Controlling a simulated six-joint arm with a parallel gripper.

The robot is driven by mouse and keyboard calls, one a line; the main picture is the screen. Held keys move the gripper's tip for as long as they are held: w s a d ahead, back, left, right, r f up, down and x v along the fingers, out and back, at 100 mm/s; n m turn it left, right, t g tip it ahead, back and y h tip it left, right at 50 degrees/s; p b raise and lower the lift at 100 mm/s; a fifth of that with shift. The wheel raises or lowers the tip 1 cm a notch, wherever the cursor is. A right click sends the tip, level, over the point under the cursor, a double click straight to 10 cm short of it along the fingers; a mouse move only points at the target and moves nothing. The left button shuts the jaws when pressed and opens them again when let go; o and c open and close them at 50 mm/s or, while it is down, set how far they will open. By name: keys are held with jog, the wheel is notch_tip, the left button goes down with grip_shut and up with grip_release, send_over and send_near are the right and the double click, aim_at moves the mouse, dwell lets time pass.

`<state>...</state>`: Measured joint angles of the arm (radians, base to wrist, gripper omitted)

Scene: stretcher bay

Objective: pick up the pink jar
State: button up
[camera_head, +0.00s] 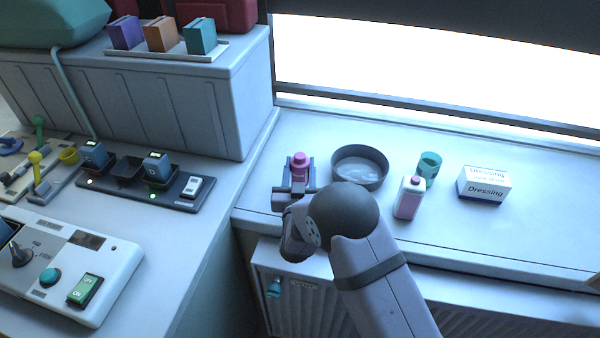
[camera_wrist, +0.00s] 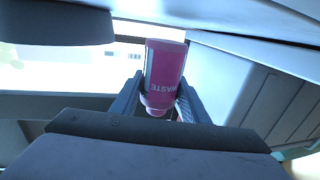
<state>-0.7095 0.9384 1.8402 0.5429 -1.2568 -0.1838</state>
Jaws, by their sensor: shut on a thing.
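The pink jar (camera_head: 300,164) is upright between the fingers of my gripper (camera_head: 296,188), at the left end of the window ledge in the head view. In the wrist view the jar (camera_wrist: 165,72) shows a label reading "WASTE", upside down in the picture. The fingers (camera_wrist: 160,100) are on both sides of it and shut on it. The lower part of the jar is partly hidden by the gripper in the head view. I cannot tell whether its base touches the ledge.
On the ledge (camera_head: 520,235), a grey round bowl (camera_head: 337,172) stands close right of the jar. A tall white cabinet (camera_head: 190,105) rises at the left.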

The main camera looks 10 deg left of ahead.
aim_at(300, 155)
jog(key=shift+r+b, duration=0.6)
jog(key=shift+r, duration=3)
jog(key=shift+r, duration=0.1)
